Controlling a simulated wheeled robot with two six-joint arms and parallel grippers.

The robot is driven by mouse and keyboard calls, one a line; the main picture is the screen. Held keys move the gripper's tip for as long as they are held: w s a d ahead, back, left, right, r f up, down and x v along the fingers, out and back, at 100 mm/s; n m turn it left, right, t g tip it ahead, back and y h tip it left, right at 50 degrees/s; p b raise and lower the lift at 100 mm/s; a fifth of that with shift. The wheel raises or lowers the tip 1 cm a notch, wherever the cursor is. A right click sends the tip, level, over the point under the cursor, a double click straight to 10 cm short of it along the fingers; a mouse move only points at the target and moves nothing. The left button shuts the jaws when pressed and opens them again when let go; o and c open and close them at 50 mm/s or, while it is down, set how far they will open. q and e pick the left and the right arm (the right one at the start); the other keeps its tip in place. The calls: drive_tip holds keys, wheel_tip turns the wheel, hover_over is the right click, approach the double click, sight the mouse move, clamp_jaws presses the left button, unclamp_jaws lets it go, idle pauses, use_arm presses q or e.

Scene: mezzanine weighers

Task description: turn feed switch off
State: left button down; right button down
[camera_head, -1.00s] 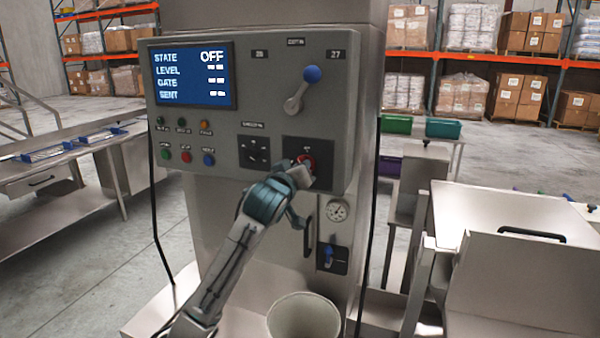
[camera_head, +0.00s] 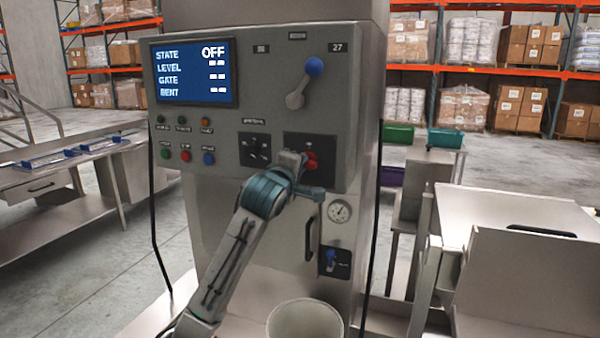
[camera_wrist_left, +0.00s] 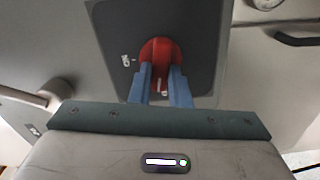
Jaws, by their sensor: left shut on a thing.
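The feed switch is a red rotary knob (camera_head: 311,161) on a dark plate (camera_head: 328,147) at the lower right of the grey control panel (camera_head: 270,55). In the left wrist view the red knob (camera_wrist_left: 160,52) shows between and beyond my finger tips. My left gripper (camera_head: 303,165) is at the knob, and in the wrist view its two blue-grey fingers (camera_wrist_left: 160,80) are shut on it. A pale mark shows on the knob's lower part. The display (camera_head: 193,72) reads STATE OFF, with dashes beside the other lines. My right gripper is not in view.
A lever with a blue ball (camera_head: 314,67) sits above the switch. Buttons (camera_head: 186,156) are to the left. A gauge (camera_head: 340,211) and a small blue valve handle (camera_head: 331,258) are below. A round bin (camera_head: 304,320) stands under the panel.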

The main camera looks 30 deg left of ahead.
use_arm(q)
drive_tip(key=shift+f+n+b, duration=0.15)
drive_tip(key=shift+n+b, duration=0.4)
drive_tip(key=shift+n, duration=0.55)
drive_tip(key=c, duration=1.4)
unclamp_jaws()
drive_tip(key=shift+o, duration=0.2)
drive_tip(key=shift+s, duration=0.1)
